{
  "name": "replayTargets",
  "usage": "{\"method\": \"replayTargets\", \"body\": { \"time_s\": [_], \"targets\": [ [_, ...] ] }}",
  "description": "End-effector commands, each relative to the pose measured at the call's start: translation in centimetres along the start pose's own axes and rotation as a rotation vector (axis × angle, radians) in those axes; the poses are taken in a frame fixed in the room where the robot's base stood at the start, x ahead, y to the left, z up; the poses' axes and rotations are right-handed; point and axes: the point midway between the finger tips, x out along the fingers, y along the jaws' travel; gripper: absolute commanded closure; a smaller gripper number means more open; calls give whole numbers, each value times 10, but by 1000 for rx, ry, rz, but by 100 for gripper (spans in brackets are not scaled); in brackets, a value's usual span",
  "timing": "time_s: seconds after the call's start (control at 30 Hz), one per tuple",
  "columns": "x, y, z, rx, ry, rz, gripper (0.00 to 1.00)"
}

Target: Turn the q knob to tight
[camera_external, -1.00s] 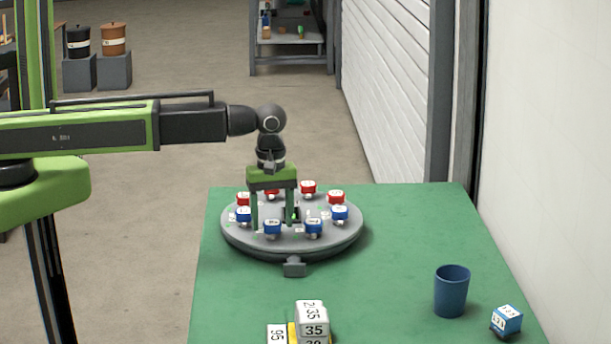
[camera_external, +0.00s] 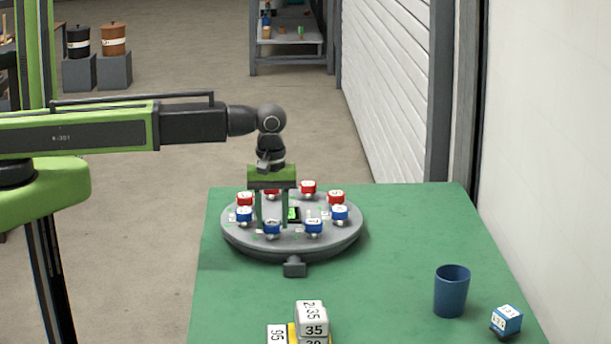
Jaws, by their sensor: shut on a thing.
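A round grey turntable-like panel (camera_external: 292,246) on the green table carries a ring of knobs, red at the back and blue at the front. Their letters are too small to read, so I cannot tell which is q. My gripper (camera_external: 272,226) points straight down over the front left of the panel. Its two green fingers stand on either side of a blue knob (camera_external: 272,230) and are shut on it. The exact contact is hard to see. Other blue knobs (camera_external: 314,227) (camera_external: 244,215) sit on both sides of it, and a red knob (camera_external: 308,188) is behind.
A small dark display with a green light (camera_external: 293,214) is in the panel's middle. A blue cup (camera_external: 451,292) and a blue-and-white cube (camera_external: 507,319) stand at the front right. Stacked number blocks (camera_external: 312,318) stand at the front. The table's right middle is clear.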

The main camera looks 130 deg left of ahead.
Motion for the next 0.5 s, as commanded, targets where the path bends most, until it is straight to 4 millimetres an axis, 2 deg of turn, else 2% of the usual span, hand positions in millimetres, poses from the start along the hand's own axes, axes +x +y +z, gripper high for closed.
{"method": "replayTargets", "body": {
  "time_s": [0.5],
  "targets": [
    [0,0,0,483,0,-1,99]
  ]
}}
